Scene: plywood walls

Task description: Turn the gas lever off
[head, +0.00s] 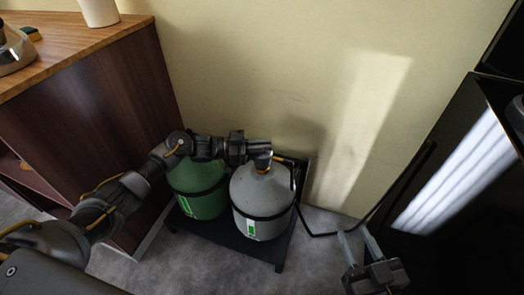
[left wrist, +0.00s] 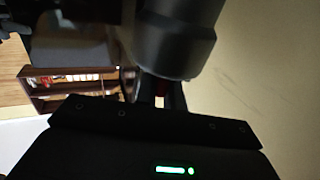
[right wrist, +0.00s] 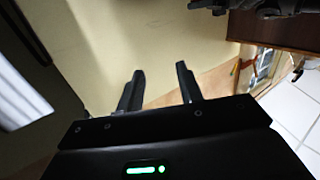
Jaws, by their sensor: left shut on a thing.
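A grey gas cylinder (head: 262,205) stands upright beside a green gas cylinder (head: 203,190) on a low black stand. My left gripper (head: 268,153) reaches over the green cylinder to the valve (head: 263,164) on top of the grey one. It is shut on the gas lever there, which the fingers mostly hide. In the left wrist view the fingers (left wrist: 160,98) show below a dark round part, with a small reddish patch between them. My right gripper (head: 356,236) is open and empty, low at the right; its parted fingers also show in the right wrist view (right wrist: 160,72).
A black hose (head: 325,234) runs from the cylinders towards a glossy black appliance (head: 450,195) at the right. A brown wooden cabinet (head: 105,120) stands close at the left. Yellow wall is behind; some grey floor is clear in front.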

